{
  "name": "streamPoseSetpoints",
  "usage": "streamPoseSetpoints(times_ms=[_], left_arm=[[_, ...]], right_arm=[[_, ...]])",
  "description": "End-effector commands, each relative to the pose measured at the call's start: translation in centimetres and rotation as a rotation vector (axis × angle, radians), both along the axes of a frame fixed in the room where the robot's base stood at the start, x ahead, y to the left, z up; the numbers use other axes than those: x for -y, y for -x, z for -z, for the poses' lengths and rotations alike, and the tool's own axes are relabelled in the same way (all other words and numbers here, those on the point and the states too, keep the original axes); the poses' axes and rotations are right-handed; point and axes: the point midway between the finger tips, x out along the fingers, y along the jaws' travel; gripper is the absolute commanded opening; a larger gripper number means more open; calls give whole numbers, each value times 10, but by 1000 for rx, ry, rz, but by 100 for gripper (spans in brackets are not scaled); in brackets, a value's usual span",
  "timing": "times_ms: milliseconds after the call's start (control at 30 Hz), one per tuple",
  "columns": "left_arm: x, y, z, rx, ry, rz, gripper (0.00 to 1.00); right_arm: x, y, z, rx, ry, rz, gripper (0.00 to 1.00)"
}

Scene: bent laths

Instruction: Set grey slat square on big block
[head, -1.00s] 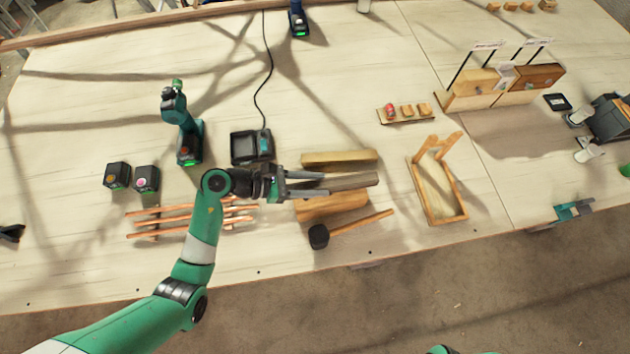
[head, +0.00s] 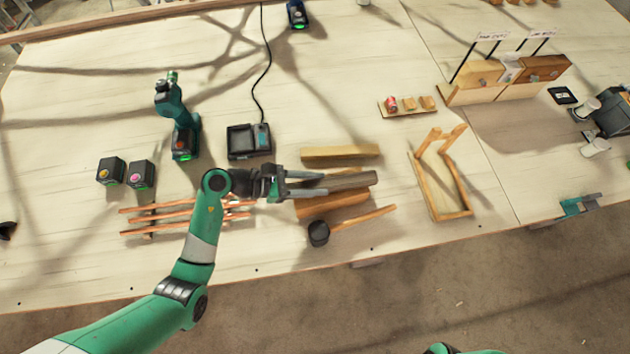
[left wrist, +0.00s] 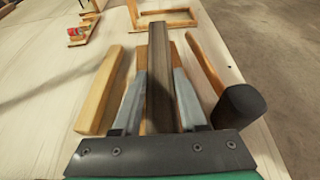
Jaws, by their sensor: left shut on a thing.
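The grey slat (head: 352,180) is a dark grey-brown lath. My left gripper (head: 323,184) is shut on it, one finger along each side. In the left wrist view the slat (left wrist: 159,72) runs lengthwise away from me between the fingers. The big block (head: 340,204), a wider orange-brown piece, lies beneath the slat. Its edge shows left of the slat in the left wrist view (left wrist: 142,62). The two look roughly parallel. Whether the slat touches the block I cannot tell. My right gripper is out of view.
A pale wood bar (head: 340,153) lies behind the block. A mallet with a black head (head: 318,233) lies in front, near the table edge. A wooden frame (head: 437,190) stands to the right. Copper-coloured rods (head: 160,221) lie left, near my left arm.

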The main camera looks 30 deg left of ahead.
Motion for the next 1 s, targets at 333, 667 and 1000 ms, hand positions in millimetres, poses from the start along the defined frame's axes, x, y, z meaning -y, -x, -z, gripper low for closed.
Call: streamPoseSetpoints(times_ms=[333,667,1000], left_arm=[[0,0,5,1,1,0,55],[0,0,5,0,0,0,77],[-26,23,-11,1,-1,-7,77]], right_arm=[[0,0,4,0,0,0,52],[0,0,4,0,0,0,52],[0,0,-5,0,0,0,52]])
